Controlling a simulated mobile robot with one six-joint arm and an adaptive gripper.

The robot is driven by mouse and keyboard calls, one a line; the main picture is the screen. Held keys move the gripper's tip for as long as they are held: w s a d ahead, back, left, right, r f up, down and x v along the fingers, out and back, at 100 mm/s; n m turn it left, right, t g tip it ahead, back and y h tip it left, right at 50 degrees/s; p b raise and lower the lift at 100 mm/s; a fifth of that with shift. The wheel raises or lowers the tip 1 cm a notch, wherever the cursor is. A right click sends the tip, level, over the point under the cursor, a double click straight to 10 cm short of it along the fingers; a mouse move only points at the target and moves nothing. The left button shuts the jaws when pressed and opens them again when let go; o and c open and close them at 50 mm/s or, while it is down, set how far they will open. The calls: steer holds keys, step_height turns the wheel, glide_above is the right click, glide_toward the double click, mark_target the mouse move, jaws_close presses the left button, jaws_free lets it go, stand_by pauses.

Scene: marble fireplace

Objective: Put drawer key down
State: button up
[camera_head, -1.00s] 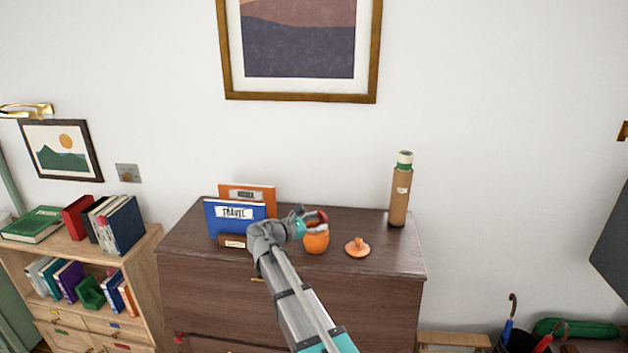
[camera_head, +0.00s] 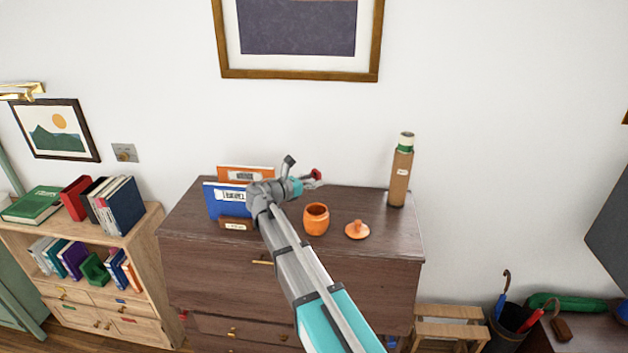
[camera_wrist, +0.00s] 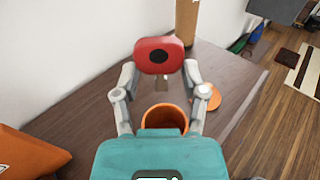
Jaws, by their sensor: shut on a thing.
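My gripper (camera_head: 304,178) is shut on the drawer key, whose red head (camera_head: 317,174) shows at the fingertips, above the dresser top. In the wrist view, the drawer key (camera_wrist: 160,54) has a red rounded head with a dark spot and sits between the fingers of my gripper (camera_wrist: 160,70). A small metal part hangs below the head; the rest is hard to make out. An open orange pot (camera_head: 316,220) stands on the dresser (camera_head: 390,258), nearer than the key in the head view. Its orange lid (camera_head: 357,230) lies to the right.
A cardboard tube (camera_head: 400,175) stands at the dresser's back right. A blue book (camera_head: 224,202) and an orange book (camera_head: 246,173) stand at the left, behind a small label block (camera_head: 236,224). The dresser top between lid and right edge is clear.

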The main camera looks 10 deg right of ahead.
mark_target(313, 208)
steer(key=shift+f, duration=0.15)
step_height(313, 208, down, 11)
steer(key=b, duration=1.1)
steer(key=shift+r, duration=0.2)
steer(key=o, duration=1.2)
steer(key=shift+r, duration=0.15)
step_height(313, 208, up, 7)
steer(key=p, duration=0.7)
